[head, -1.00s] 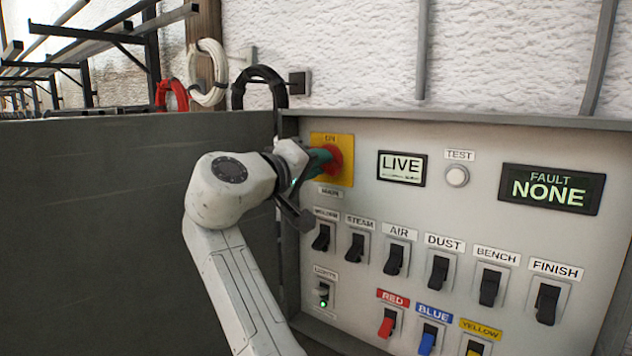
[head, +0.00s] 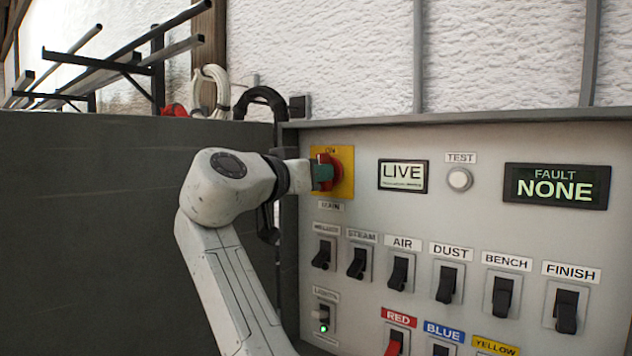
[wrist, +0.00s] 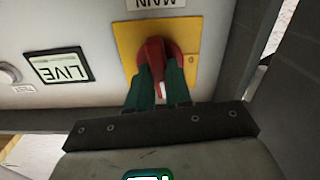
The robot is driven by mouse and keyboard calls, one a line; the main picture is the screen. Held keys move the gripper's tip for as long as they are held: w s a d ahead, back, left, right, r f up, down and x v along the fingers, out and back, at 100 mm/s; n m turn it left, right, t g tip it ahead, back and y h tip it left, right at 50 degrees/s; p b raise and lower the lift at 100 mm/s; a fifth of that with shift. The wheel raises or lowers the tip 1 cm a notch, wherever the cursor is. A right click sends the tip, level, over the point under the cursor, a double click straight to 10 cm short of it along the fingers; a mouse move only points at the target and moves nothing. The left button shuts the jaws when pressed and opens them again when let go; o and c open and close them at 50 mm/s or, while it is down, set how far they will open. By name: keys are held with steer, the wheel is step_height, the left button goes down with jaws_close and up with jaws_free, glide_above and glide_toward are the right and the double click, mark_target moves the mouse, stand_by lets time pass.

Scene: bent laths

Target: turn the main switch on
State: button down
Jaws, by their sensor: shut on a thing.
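The main switch (head: 341,168) is a red rotary knob on a yellow plate, with an "ON" label above it and a "MAIN" label below. It sits at the upper left of the grey panel in the head view. My gripper (head: 323,172) is at the knob, its green fingers shut on it. In the wrist view the red knob (wrist: 157,52) stands between the two green fingers of my gripper (wrist: 160,80). The fingers hide part of the knob. The display (head: 402,175) beside it reads "LIVE".
The fault display (head: 555,187) reads "NONE". A white test button (head: 459,179) sits between the displays. A row of black switches (head: 447,283) lies below, with coloured ones under it. A dark wall (head: 100,220) stands left of the panel. Coiled cables (head: 262,105) hang behind.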

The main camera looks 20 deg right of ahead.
steer(key=shift+f+m, duration=0.2)
steer(key=shift+m, duration=0.4)
steer(key=c, duration=1)
jaws_free()
steer(key=shift+r, duration=0.15)
steer(key=shift+c, duration=0.2)
steer(key=b+v, duration=0.2)
steer(key=v, duration=0.8)
steer(key=shift+s+a, duration=0.2)
steer(key=shift+a, duration=0.15)
